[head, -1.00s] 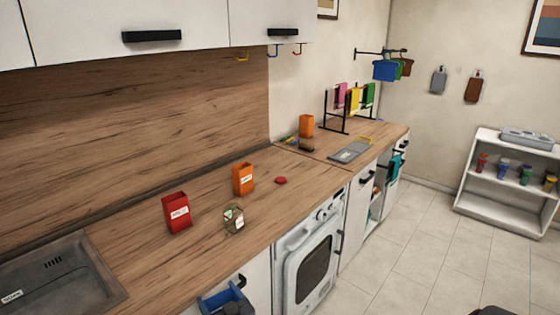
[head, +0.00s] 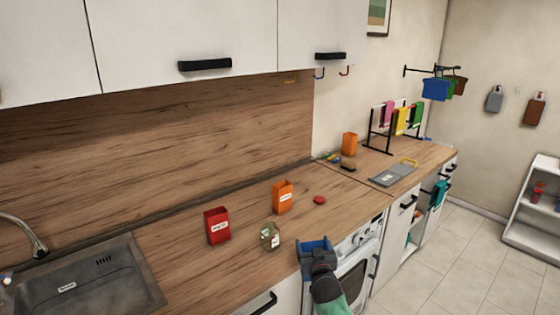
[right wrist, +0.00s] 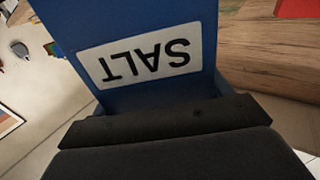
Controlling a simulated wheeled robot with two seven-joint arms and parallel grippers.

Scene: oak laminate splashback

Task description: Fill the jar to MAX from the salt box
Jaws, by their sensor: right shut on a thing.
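The blue salt box (head: 312,246) is in my right gripper (head: 321,264), which is shut on it near the counter's front edge, to the right of the jar. In the right wrist view, the box (right wrist: 125,28) fills much of the picture, with its SALT label upside down. The glass jar (head: 270,237) stands upright on the counter and carries a pale label. Its fill level and any MAX mark are too small to read. A round red lid (head: 319,200) lies on the counter behind and right of the jar. My left gripper is not in view.
A red box (head: 217,227) stands left of the jar and an orange box (head: 282,198) stands behind it. A sink (head: 85,280) is at the left. White cabinets (head: 190,35) hang above. The counter between jar and front edge is clear.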

